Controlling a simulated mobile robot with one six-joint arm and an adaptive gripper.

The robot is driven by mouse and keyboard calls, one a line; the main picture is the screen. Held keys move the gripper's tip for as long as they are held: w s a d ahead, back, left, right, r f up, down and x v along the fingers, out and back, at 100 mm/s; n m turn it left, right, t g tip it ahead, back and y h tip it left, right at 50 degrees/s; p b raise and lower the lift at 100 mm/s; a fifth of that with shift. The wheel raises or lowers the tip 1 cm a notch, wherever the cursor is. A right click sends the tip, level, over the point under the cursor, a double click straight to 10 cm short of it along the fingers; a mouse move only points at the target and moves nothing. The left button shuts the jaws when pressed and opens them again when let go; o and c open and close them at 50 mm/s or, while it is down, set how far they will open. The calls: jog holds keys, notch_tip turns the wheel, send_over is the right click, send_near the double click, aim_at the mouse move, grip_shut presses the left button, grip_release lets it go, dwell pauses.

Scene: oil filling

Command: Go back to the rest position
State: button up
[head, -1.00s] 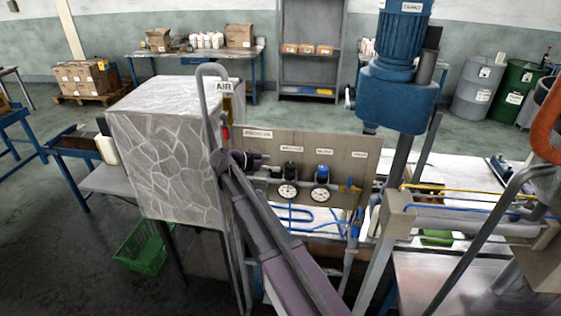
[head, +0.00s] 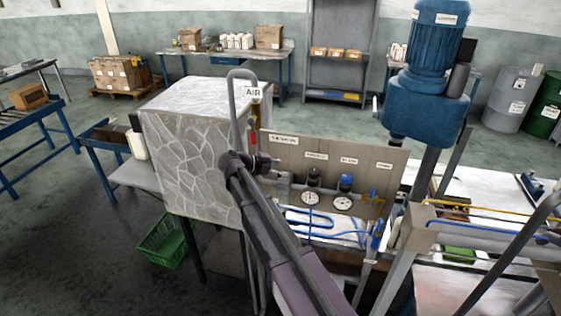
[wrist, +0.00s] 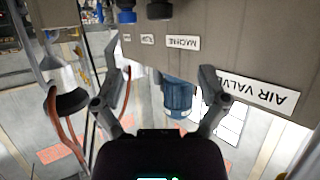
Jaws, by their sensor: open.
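My arm rises from the bottom of the head view, and my gripper (head: 277,166) is at its far end, in front of the grey panel. In the wrist view my gripper (wrist: 165,74) is open, with its two fingers spread and nothing between them. The panel (head: 290,150) carries two gauges, a black knob (head: 314,178), a blue knob (head: 346,184) and several labels. The panel shows upside down in the wrist view (wrist: 240,62), with an AIR VALVE label (wrist: 257,92) near the right finger. A gap between fingers and panel cannot be judged.
A stone-patterned cabinet (head: 190,160) stands left of my arm, with a bent grey pipe and AIR sign at its edge. A blue motor (head: 432,95) stands at the right. A green crate (head: 165,240) is on the floor. Open floor lies at the left.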

jog(key=s+d+f+n+g+y+b, duration=0.1)
jog(key=s+d+f+n+y+b, duration=0.3)
jog(key=s+f+b, duration=0.2)
jog(key=s+d+f+n+g+y+b, duration=0.2)
jog(key=s+d+f+n+y+b, duration=0.2)
jog(key=s+f, duration=0.6)
jog(key=s+d+f+n+g+y+b, duration=0.1)
jog(key=s+d+f+n+y+b, duration=0.3)
jog(key=s+f+b, duration=0.5)
notch_tip(320, 180, down, 5)
jog(key=shift+f+n+y, duration=0.2)
jog(key=shift+n+y, duration=0.1)
jog(key=shift+n, duration=0.8)
